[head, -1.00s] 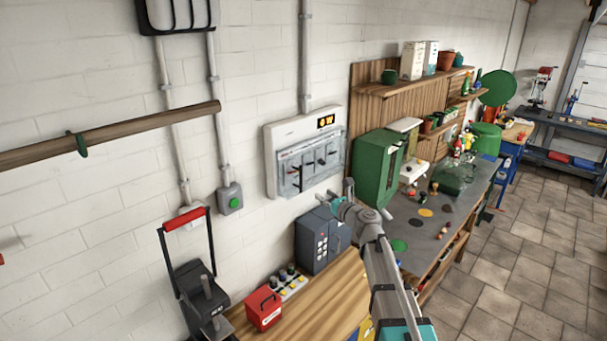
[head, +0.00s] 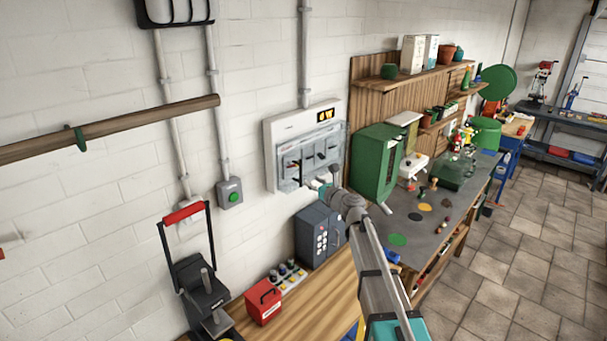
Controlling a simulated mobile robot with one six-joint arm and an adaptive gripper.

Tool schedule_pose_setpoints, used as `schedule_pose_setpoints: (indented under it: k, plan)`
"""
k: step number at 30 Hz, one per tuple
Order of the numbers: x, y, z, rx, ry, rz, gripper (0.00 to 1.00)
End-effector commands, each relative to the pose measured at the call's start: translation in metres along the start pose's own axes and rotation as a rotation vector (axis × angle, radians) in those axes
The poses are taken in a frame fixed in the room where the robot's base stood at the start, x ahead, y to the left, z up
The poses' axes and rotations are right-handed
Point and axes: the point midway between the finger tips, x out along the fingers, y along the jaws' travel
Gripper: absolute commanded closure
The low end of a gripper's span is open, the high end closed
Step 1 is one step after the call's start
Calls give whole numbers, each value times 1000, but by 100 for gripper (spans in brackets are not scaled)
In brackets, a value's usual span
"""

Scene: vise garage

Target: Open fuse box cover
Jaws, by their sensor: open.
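The fuse box (head: 272,138) is a pale grey-white box on the wall, with a yellow-marked label at its upper right. Its clear, greyish cover (head: 297,156) lies over the dark switches on its front. I cannot tell whether the cover stands slightly away from the box. My gripper (head: 323,183) is open at the lower right edge of the cover, with my arm reaching up from the lower right. The fingertips are small and partly merge with the cover, so contact is unclear.
A dark grey cabinet (head: 320,236) and a red box (head: 263,302) stand on the wooden bench (head: 305,312) below. A green cabinet (head: 376,165) is close on the right. A green-button switch box (head: 230,193) is on the wall at left.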

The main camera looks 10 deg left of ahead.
Motion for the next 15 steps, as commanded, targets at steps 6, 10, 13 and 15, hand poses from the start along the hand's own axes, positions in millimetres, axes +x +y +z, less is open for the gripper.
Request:
schedule_pose_setpoints:
  k: [6,10,13,15]
  plan:
    - [38,-1,0,0,0,2,49]
    - [55,0,0,0,0,2,49]
    - [66,0,0,0,0,3,49]
    - [72,0,0,0,0,2,49]
